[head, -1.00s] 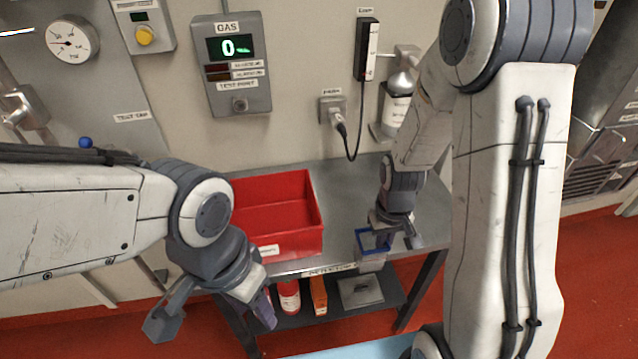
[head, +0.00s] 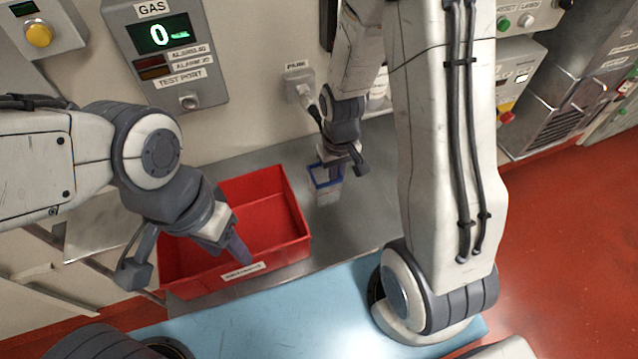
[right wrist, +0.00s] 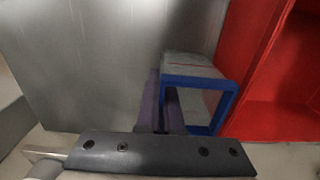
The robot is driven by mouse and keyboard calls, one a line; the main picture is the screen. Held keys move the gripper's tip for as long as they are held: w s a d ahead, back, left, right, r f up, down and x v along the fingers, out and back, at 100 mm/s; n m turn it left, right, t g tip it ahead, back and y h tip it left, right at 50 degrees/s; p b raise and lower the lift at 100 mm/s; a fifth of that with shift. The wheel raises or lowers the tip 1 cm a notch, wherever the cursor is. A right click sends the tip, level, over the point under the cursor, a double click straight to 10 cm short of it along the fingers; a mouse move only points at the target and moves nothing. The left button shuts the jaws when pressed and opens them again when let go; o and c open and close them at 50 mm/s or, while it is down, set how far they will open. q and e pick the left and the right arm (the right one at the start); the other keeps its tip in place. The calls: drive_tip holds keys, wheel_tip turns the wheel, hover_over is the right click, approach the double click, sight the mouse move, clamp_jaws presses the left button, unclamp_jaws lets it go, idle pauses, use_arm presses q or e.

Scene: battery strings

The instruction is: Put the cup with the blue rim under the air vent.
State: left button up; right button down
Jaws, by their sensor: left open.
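The cup with the blue rim (head: 327,181) is a small, grey, square-mouthed cup over the metal table, right of the red bin. My right gripper (head: 341,166) is at its rim. In the right wrist view, the purple fingers (right wrist: 163,108) close on one wall of the cup (right wrist: 195,68), whose blue rim faces the camera. Whether the cup touches the table is unclear. My left gripper (head: 187,260) is open and empty, in front of the red bin in the head view. A slatted vent (head: 562,124) shows on the metal unit at right.
The red bin (head: 292,205) stands on the metal table (head: 350,222), close beside the cup; its wall also shows in the right wrist view (right wrist: 240,60). A plug with a cable (head: 302,92) and a gas panel (head: 168,60) are on the wall behind. Bare table lies right of the cup.

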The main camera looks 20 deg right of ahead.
sight(320, 179)
drive_tip(key=w+a+f, duration=0.2)
drive_tip(key=w, duration=0.1)
drive_tip(key=shift+w+a+f+p, duration=0.1)
drive_tip(key=shift+a+f+p, duration=0.2)
drive_tip(key=shift+a+p, duration=0.05)
wheel_tip(320, 179, down, 4)
drive_tip(key=shift+r+p, duration=0.15)
drive_tip(key=shift+p, duration=0.4)
drive_tip(key=shift+f, duration=0.2)
drive_tip(key=shift+f, duration=0.15)
drive_tip(key=c, duration=1.1)
unclamp_jaws()
